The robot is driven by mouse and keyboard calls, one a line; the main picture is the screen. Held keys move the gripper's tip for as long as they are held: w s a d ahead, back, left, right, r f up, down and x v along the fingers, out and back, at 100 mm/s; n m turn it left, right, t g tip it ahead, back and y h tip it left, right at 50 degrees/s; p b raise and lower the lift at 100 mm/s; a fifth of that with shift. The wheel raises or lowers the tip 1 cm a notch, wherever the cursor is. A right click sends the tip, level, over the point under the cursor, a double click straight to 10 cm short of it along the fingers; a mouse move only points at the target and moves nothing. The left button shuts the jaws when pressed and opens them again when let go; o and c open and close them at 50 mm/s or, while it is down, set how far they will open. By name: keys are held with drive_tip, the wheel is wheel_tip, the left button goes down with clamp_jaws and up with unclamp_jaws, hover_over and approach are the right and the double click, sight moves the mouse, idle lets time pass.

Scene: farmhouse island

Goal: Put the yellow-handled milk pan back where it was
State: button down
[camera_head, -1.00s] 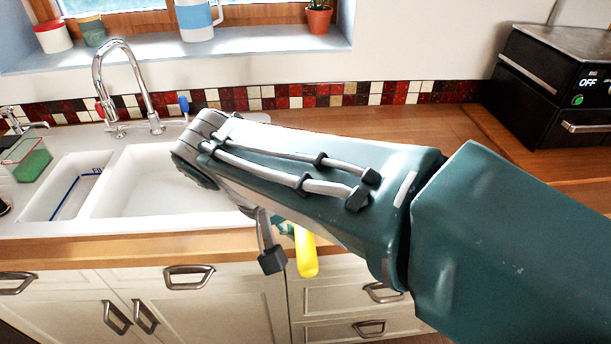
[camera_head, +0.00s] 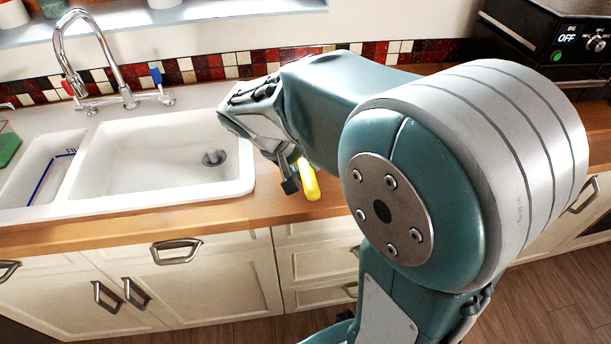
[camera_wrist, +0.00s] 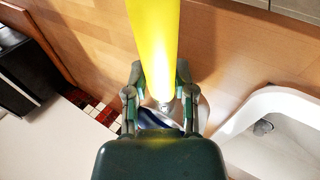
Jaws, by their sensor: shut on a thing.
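The milk pan's yellow handle (camera_head: 308,180) sticks out from my gripper (camera_head: 287,166) in the head view, above the wooden counter's front edge just right of the sink. In the wrist view the yellow handle (camera_wrist: 154,45) runs from the top edge down between the two fingers of my gripper (camera_wrist: 157,88), which is shut on it. The pan's body is mostly hidden behind my gripper; a small part, dark and pale, shows below the handle's end in the wrist view. My arm covers much of the counter behind in the head view.
The white sink (camera_head: 150,155) is left of my gripper, with a chrome tap (camera_head: 95,65) behind it. A black oven unit (camera_head: 550,50) stands at the back right. The wooden counter (camera_head: 270,205) looks bare around the handle. Drawers and cupboards are below.

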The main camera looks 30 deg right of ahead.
drive_tip(key=shift+w+d+f, duration=0.15)
drive_tip(key=shift+w+f, duration=0.05)
drive_tip(key=shift+f, duration=0.8)
drive_tip(key=shift+w+d+f, duration=0.15)
drive_tip(key=shift+f, duration=0.85)
drive_tip(key=shift+c, duration=2.2)
unclamp_jaws()
drive_tip(key=shift+f, duration=0.1)
drive_tip(key=s+v, duration=0.1)
drive_tip(key=v, duration=1)
drive_tip(key=s+r+n+t+y, duration=0.1)
drive_tip(key=s+t+y, duration=0.5)
drive_tip(key=s, duration=0.7)
drive_tip(key=shift+s+a+n, duration=0.3)
drive_tip(key=shift+a+n, duration=0.15)
drive_tip(key=shift+n, duration=0.15)
